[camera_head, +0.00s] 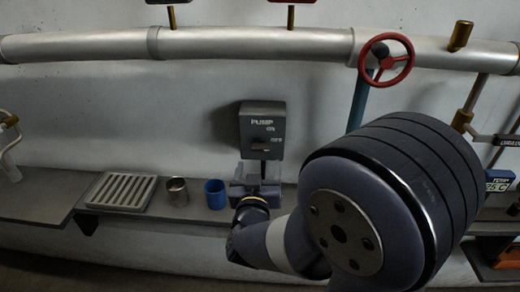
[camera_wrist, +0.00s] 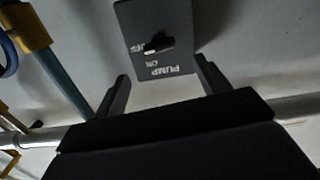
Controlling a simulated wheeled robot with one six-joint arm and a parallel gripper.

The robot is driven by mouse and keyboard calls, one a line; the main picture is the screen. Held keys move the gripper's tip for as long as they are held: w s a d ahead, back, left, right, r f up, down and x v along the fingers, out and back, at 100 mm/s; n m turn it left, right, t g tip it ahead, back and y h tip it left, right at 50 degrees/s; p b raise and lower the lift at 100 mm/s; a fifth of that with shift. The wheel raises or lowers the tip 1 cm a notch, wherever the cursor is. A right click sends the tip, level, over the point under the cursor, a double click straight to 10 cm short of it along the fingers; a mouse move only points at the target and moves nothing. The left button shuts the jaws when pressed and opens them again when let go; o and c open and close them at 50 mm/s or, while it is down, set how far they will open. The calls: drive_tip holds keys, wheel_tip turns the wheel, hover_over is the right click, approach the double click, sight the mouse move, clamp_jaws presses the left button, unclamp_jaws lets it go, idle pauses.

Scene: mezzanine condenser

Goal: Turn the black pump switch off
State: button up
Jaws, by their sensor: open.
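The black pump switch is a dark box (camera_head: 262,118) on the wall, marked PUMP, ON and OFF. Its small black lever (camera_head: 262,147) shows just below the OFF mark; I cannot tell for sure which way it is set. In the wrist view the box (camera_wrist: 142,20) appears upside down, with the lever (camera_wrist: 158,43) near the OFF mark. My gripper (camera_wrist: 162,84) is open and empty, its two fingers apart on either side below the box in that picture. In the head view my gripper (camera_head: 263,172) is just below the box, partly hidden by my wrist.
A silver pipe (camera_head: 250,44) runs along the wall above, with a red handwheel (camera_head: 386,57) at right. On the shelf (camera_head: 38,205) are a drain rack (camera_head: 121,191), a metal cup (camera_head: 177,191) and a blue cup (camera_head: 215,194). A temperature display (camera_head: 498,181) is at far right.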

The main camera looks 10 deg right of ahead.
sight(261, 150)
drive_tip(key=p+x, duration=0.1)
drive_tip(key=x, duration=0.6)
drive_tip(key=shift+w+f, duration=0.1)
drive_tip(key=shift+w, duration=0.1)
drive_tip(key=shift+c, duration=0.3)
drive_tip(key=c, duration=0.9)
